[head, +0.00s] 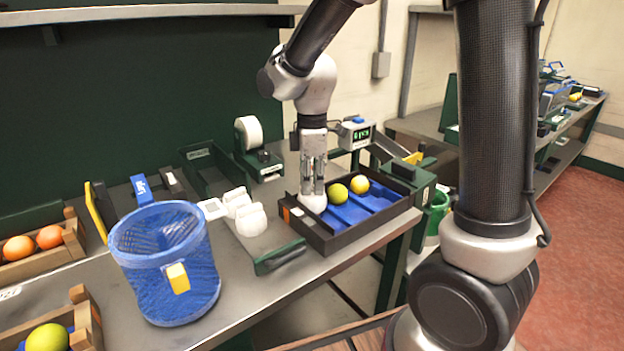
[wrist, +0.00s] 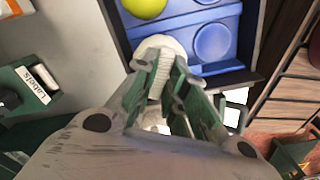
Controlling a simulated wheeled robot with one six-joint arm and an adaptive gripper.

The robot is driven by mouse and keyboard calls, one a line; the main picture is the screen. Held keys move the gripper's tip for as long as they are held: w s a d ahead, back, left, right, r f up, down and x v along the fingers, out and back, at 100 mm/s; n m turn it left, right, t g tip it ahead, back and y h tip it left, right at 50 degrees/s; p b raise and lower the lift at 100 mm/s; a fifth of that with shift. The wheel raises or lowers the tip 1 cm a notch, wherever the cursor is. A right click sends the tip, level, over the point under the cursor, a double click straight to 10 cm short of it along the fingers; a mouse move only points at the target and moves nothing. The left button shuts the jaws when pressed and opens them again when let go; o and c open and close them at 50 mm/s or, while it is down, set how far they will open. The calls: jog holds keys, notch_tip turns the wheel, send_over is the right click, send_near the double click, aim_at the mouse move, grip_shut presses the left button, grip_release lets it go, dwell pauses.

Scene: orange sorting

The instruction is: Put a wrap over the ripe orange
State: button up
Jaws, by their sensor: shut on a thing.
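My gripper (head: 313,190) points down into the left part of a dark tray with a blue insert (head: 375,202). It is shut on a white wrap (head: 314,203), which also shows between the fingertips in the wrist view (wrist: 160,52). The wrap is at one of the tray's cups; whether a fruit lies under it is hidden. More white wraps (head: 250,219) stand on the bench left of the tray. Two orange fruits (head: 49,237) lie in a wooden crate at the far left.
A blue mesh basket (head: 165,265) stands at the bench front. Empty blue cups (wrist: 212,42) show beside the wrap.

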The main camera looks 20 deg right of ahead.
aim_at(312, 185)
jog(key=shift+f, duration=0.5)
dwell(0.8)
jog(key=o, duration=1.2)
jog(key=shift+r, duration=0.1)
jog(key=shift+r, duration=3.95)
jog(key=shift+f+m, duration=0.15)
jog(key=shift+m, duration=0.85)
jog(key=s+d+r+m+t, duration=0.2)
jog(key=s+d+m, duration=0.4)
jog(key=s, duration=0.3)
jog(key=s+d+r+m+t, duration=0.2)
jog(key=s+d+r+m, duration=0.1)
jog(key=s+d+m, duration=0.4)
jog(key=s+d, duration=0.2)
jog(key=s, duration=0.1)
jog(key=shift+m, duration=0.3)
